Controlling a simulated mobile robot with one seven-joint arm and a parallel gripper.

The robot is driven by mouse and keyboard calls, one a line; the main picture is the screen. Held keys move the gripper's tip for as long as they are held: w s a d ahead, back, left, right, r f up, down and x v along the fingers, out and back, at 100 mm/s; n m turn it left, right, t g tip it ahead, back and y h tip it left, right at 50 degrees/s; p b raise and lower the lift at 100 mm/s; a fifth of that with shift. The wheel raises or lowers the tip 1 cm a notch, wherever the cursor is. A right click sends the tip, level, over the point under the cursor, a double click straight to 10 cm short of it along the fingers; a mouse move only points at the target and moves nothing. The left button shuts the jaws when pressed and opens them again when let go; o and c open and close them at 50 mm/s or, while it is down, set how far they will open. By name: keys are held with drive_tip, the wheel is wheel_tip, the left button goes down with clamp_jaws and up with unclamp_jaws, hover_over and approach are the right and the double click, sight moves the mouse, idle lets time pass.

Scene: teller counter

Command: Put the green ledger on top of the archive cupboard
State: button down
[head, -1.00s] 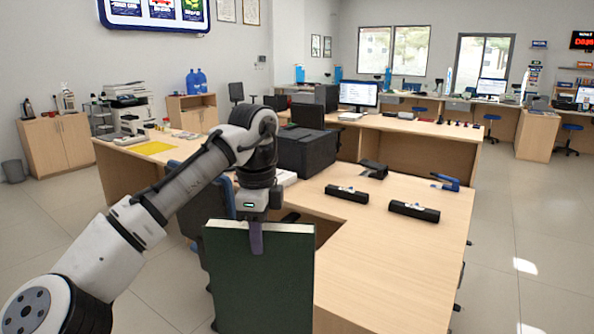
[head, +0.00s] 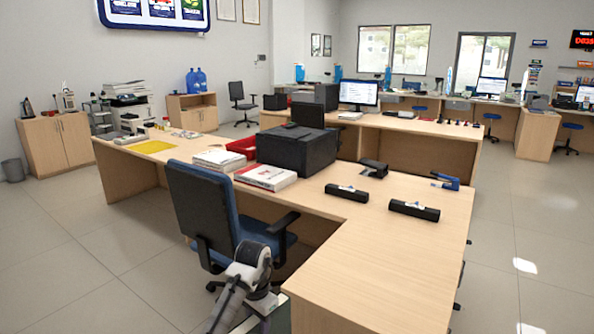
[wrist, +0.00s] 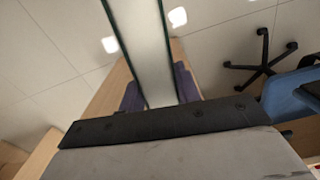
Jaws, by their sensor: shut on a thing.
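My gripper (wrist: 160,92) is shut on the green ledger (wrist: 152,45), with a purple finger on each side of it. In the wrist view I see the ledger edge-on: a pale page block between two thin dark green covers. Two wooden cupboards stand at the back left, a closed two-door one (head: 56,141) and a low one with an open shelf (head: 192,112). I cannot tell if either is the archive cupboard.
A blue office chair (head: 205,215) stands just beyond my arm. The wooden desk (head: 385,265) is close on the right, bearing a black printer (head: 297,150) and two black bars. Open floor (head: 75,255) lies to the left.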

drive_tip(key=s+d+f+n, duration=0.2)
drive_tip(key=s+d+f, duration=0.1)
drive_tip(key=f, duration=0.6)
drive_tip(key=s+d+f+n, duration=0.3)
drive_tip(key=s+f, duration=0.2)
drive_tip(key=f, duration=0.3)
drive_tip(key=s+d+f+n, duration=0.3)
drive_tip(key=s+d+f, duration=0.1)
drive_tip(key=f, duration=0.5)
drive_tip(key=shift+s+f, duration=0.3)
drive_tip(key=shift+s, duration=0.2)
drive_tip(key=shift+a, duration=0.25)
